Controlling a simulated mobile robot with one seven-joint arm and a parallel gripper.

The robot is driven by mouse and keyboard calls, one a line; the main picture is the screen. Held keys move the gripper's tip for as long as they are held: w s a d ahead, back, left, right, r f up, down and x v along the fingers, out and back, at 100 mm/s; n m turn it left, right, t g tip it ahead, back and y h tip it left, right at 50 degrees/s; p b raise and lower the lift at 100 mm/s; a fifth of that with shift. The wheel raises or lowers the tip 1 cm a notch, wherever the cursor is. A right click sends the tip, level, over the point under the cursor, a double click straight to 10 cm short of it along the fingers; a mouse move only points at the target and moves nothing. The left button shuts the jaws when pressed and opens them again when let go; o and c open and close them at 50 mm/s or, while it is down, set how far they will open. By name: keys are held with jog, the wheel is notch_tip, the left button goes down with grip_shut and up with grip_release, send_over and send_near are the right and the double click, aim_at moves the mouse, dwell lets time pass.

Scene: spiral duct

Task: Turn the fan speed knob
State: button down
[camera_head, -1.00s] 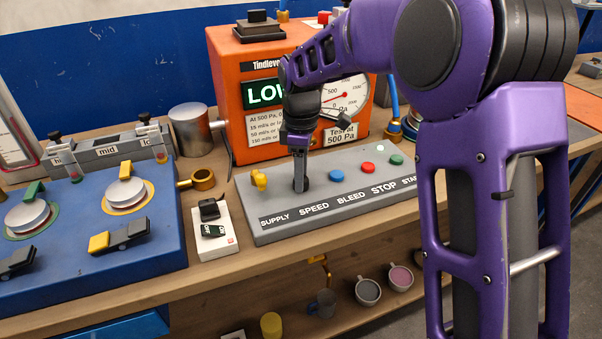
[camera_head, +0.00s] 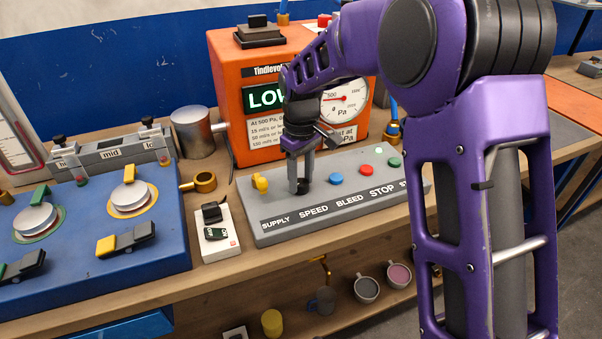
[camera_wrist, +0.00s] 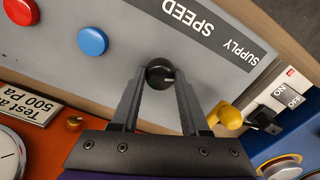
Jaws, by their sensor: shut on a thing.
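The fan speed knob is a small black round knob with a pale mark (camera_wrist: 160,75), on the grey control panel (camera_head: 270,229) behind the SPEED label. In the head view the knob (camera_head: 302,187) is partly hidden by my gripper. My gripper (camera_wrist: 160,83) points down at it, with one finger on each side, and is shut on the knob. The yellow supply lever (camera_head: 260,182) is to the left of the knob in the head view; in the wrist view the lever (camera_wrist: 228,115) is beside a finger.
A blue button (camera_head: 336,179), a red button (camera_head: 366,170) and a green one (camera_head: 394,162) lie right of the knob. The orange instrument box (camera_head: 228,100) stands behind the panel. A white ON/OFF switch box (camera_head: 218,240) sits at the panel's left.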

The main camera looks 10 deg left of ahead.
aim_at(301, 182)
jog(key=m+p, duration=0.1)
jog(key=m, duration=0.4)
jog(key=shift+r+m, duration=0.1)
jog(key=shift+m, duration=0.2)
jog(key=m+p, duration=0.1)
jog(key=m, duration=0.4)
jog(key=shift+m, duration=0.4)
jog(key=shift+c, duration=2)
grip_release()
notch_tip(301, 182, up, 17)
jog(key=p, duration=0.2)
jog(key=shift+r, duration=0.15)
